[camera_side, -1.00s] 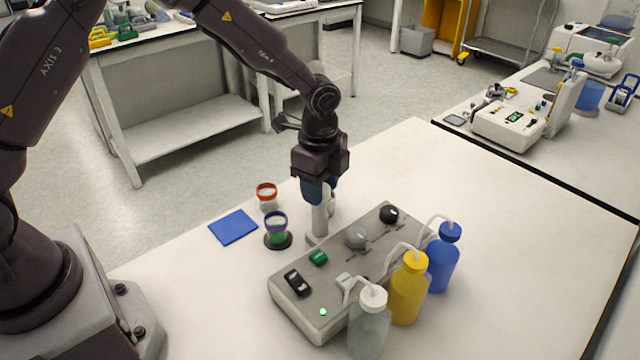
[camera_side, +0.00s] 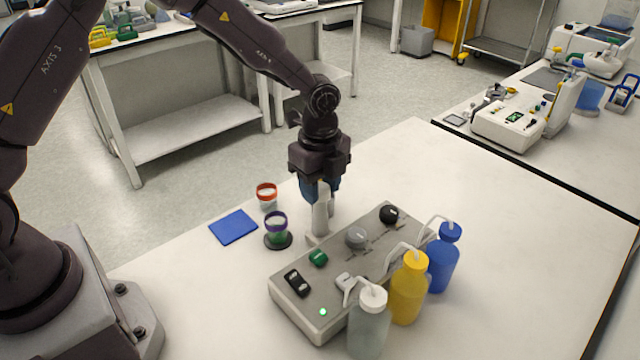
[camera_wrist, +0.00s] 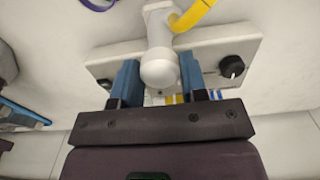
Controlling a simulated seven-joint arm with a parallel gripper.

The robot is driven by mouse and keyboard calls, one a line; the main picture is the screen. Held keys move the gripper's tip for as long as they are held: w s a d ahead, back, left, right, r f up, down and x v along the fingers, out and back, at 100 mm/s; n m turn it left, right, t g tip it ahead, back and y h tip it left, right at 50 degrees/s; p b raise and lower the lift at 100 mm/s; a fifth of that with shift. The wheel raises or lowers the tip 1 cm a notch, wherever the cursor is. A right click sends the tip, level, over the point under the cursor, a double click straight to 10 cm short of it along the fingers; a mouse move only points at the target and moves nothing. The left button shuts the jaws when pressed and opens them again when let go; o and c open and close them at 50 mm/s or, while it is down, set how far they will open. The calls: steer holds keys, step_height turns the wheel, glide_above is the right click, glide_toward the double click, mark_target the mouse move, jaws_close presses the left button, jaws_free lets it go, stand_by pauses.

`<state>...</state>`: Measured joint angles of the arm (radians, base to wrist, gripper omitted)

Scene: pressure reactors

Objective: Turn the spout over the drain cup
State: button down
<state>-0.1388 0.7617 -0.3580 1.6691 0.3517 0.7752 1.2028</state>
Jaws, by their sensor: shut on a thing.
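A white upright post with a rounded top (camera_wrist: 158,68) stands at the back edge of the grey control box; its lower part shows in the side view (camera_side: 320,222). A yellow spout (camera_wrist: 195,14) joins the post and points up and right in the wrist view. My gripper (camera_wrist: 158,75) has its blue fingers on both sides of the post's top, shut on it. In the side view my gripper (camera_side: 321,188) points down over the post. A purple-rimmed cup (camera_side: 276,225) with green inside stands left of the post; its rim (camera_wrist: 98,3) is cut off in the wrist view.
A red-rimmed cup (camera_side: 266,194) and a blue pad (camera_side: 233,227) lie to the left. The control box (camera_side: 318,290) carries knobs and a rocker switch. White (camera_side: 369,325), yellow (camera_side: 407,290) and blue (camera_side: 443,260) bottles stand along its front.

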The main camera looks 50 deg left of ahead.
steer(key=c, duration=0.6)
jaws_free()
steer(key=shift+c, duration=0.2)
step_height(320, 180, up, 13)
